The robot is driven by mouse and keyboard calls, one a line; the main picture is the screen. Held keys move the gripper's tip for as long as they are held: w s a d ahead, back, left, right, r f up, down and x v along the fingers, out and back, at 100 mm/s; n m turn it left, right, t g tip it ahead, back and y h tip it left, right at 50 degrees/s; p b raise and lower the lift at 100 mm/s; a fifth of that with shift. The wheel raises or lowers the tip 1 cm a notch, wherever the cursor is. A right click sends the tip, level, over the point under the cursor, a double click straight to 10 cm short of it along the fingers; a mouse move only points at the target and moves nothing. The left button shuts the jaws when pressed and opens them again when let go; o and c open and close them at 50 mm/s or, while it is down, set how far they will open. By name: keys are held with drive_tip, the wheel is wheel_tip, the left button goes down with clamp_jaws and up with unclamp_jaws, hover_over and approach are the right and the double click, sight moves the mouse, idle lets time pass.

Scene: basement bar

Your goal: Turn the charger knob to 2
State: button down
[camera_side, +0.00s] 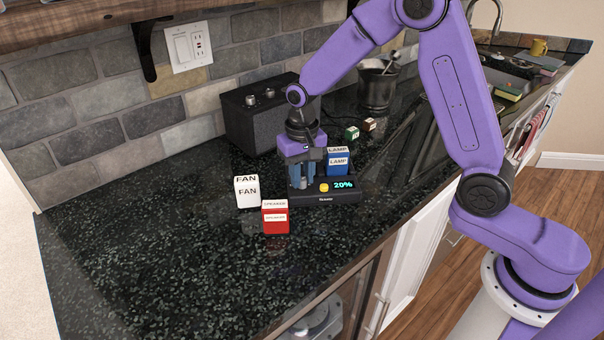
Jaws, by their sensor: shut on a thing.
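The charger (340,198) is a low black box on the dark counter, with a lit display (344,184) reading 20% and a round yellow part (323,187) left of it. My gripper (302,186) points straight down over the left part of the charger. Its fingers are shut at the charger's top, on what seems to be the knob. The knob is hidden by the fingers, so its setting and any number marks cannot be read.
A white FAN block (246,192) and a red block (275,217) stand left of the charger. A blue LAMP block (338,163) stands close behind it. A black speaker (255,118) is against the wall. The counter's front left is clear.

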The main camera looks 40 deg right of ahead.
sight(303, 181)
drive_tip(key=c, duration=0.9)
unclamp_jaws()
drive_tip(key=shift+c, duration=0.2)
wheel_tip(303, 181, up, 18)
drive_tip(key=shift+f, duration=0.25)
drive_tip(key=s+d+f+n, duration=0.2)
drive_tip(key=s+n, duration=0.3)
drive_tip(key=s, duration=0.5)
drive_tip(key=s+d+f+n, duration=0.2)
drive_tip(key=s+f+n, duration=0.2)
drive_tip(key=s, duration=0.6)
drive_tip(key=s+d+f+n, duration=0.2)
drive_tip(key=s+n, duration=0.4)
drive_tip(key=s, duration=0.4)
drive_tip(key=shift+s+f, duration=0.4)
drive_tip(key=shift+f, duration=0.05)
